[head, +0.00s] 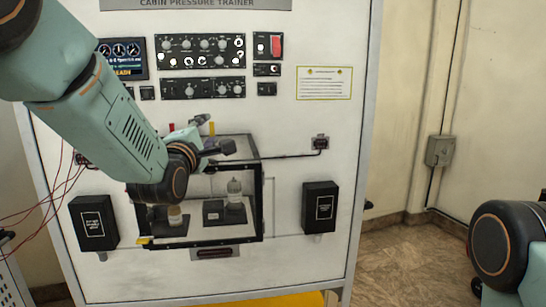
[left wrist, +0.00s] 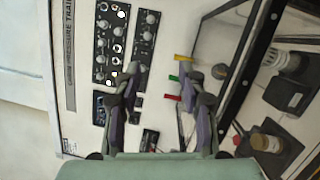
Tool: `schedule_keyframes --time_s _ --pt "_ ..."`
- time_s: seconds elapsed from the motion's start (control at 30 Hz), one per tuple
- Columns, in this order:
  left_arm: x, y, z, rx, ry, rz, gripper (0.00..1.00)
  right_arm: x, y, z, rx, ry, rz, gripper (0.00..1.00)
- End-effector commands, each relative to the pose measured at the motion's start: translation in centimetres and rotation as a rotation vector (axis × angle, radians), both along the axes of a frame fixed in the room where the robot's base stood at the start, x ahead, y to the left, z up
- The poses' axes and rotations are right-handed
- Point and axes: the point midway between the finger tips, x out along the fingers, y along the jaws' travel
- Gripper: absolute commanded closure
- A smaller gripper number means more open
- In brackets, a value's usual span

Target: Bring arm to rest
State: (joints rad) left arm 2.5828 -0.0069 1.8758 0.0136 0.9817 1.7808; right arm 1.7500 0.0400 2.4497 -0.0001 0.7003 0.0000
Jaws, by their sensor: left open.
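My left arm (head: 110,120) comes in from the upper left and reaches down across the front of the white trainer panel (head: 305,130). My left gripper (head: 213,133) is in front of the panel, near the top of the clear chamber. In the left wrist view, its two fingers (left wrist: 160,80) stand apart with nothing between them. The panel and small red, green and yellow tags show beyond them. Part of my right arm (head: 505,245) shows at the lower right edge, with its gripper out of view.
The black-framed chamber (head: 262,205) holds bottles on dark stands. Black boxes (head: 94,222) (head: 320,207) flank it. Knob panels (head: 200,52) and a gauge screen (head: 122,58) are above. Red wires (head: 62,185) hang at left. Open floor (head: 405,255) lies to the right.

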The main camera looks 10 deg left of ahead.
Motion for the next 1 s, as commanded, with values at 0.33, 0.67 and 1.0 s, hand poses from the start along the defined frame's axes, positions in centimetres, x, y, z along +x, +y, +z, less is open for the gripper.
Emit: schedule_keyframes --time_s 0.33,0.67,1.0 --pt "-1.9 0.0 -6.7 0.613 0.177 0.015 0.59 0.0 0.0 -0.4 0.000 0.001 0.000 1.00" --pt "-7.8 0.3 -25.1 1.128 0.479 -0.170 0.59 0.0 0.0 -4.2 0.000 0.001 0.000 1.00" --pt "-18.7 0.3 -44.3 1.468 0.741 -0.529 0.59 0.0 0.0 -9.1 0.000 0.001 0.000 1.00"
